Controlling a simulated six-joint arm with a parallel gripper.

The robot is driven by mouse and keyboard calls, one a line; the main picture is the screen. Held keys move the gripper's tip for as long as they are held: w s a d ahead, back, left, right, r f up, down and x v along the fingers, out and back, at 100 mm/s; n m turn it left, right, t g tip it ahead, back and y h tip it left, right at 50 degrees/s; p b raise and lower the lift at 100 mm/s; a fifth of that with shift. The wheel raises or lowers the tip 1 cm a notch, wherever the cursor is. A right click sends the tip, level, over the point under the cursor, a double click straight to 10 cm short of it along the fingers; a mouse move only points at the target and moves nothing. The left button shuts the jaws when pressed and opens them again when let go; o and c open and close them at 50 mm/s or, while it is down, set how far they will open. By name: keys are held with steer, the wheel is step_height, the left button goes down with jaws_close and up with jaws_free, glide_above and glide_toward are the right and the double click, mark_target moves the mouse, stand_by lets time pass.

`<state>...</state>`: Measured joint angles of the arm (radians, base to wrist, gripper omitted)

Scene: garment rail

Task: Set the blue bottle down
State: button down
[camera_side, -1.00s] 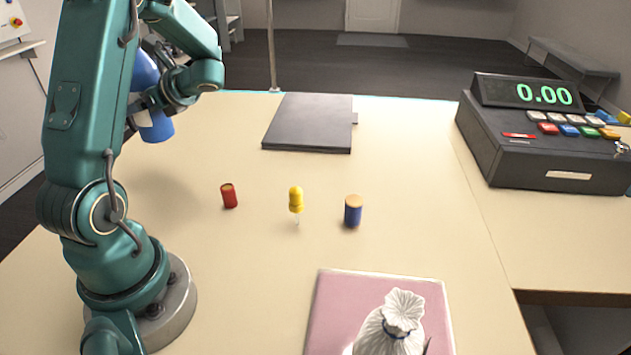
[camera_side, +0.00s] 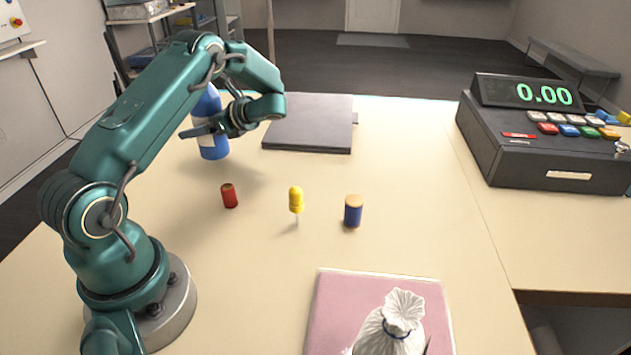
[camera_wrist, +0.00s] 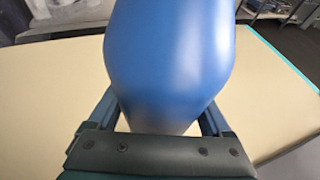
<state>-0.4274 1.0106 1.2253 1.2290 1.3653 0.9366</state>
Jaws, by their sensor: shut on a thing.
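The blue bottle (camera_side: 212,146) has a pale band around its middle and stands upright at the table's far left, left of the dark flat pad. Its base looks at or very near the tabletop; I cannot tell whether it touches. My gripper (camera_side: 205,128) is shut on the bottle around its middle and hides part of it. In the wrist view the blue bottle (camera_wrist: 170,60) fills the middle, between the two fingers of my gripper (camera_wrist: 165,120).
A dark flat pad (camera_side: 308,125) lies right of the bottle. A red cylinder (camera_side: 229,196), a yellow piece (camera_side: 296,200) and a blue cylinder with a tan top (camera_side: 353,211) stand nearer. A pink board (camera_side: 335,310) bears a white sack (camera_side: 398,325). A cash register (camera_side: 550,140) stands right.

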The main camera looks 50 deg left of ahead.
steer(key=shift+f, duration=1.15)
steer(key=shift+f, duration=0.1)
jaws_free()
steer(key=shift+f, duration=0.1)
